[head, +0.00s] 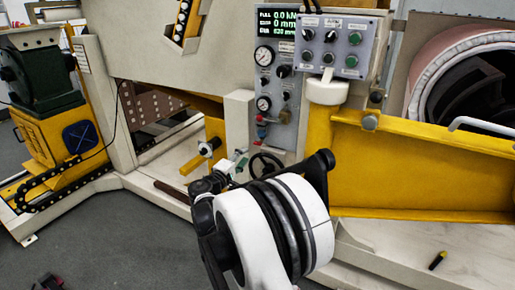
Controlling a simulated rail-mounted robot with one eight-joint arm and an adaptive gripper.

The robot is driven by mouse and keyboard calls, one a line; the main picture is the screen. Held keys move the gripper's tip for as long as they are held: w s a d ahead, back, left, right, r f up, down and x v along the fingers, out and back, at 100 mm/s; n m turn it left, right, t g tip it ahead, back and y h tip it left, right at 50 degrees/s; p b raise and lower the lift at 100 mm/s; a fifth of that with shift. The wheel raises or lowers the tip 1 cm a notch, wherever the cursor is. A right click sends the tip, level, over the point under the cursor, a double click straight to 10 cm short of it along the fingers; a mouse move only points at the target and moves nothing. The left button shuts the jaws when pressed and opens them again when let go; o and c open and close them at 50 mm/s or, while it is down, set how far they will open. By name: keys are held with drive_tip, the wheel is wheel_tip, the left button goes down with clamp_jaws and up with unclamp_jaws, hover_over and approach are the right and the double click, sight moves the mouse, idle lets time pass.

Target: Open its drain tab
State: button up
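My white and black arm fills the lower middle of the head view, in front of the machine. My gripper (222,178) is small and dark at the arm's far end, and its fingers blend with the fittings behind, so I cannot tell whether it is open or shut. Just beyond it is a small fitting with a green lever (242,160). A round valve with a white collar (206,148) sits on a yellow block to its upper left. I cannot tell which part is the drain tab. My arm hides some of the lower fittings.
A black handwheel (265,164) is close behind my arm. A gauge panel (277,85) and a control box (330,45) stand above. A yellow beam (430,165) runs to the right. Grey floor (110,240) is open at left.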

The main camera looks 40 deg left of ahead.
sight(257, 144)
drive_tip(key=w, duration=0.3)
drive_tip(key=w+a+b, duration=0.1)
drive_tip(key=w, duration=0.5)
drive_tip(key=shift+w+a+b, duration=0.1)
drive_tip(key=shift+a+b, duration=0.2)
clamp_jaws()
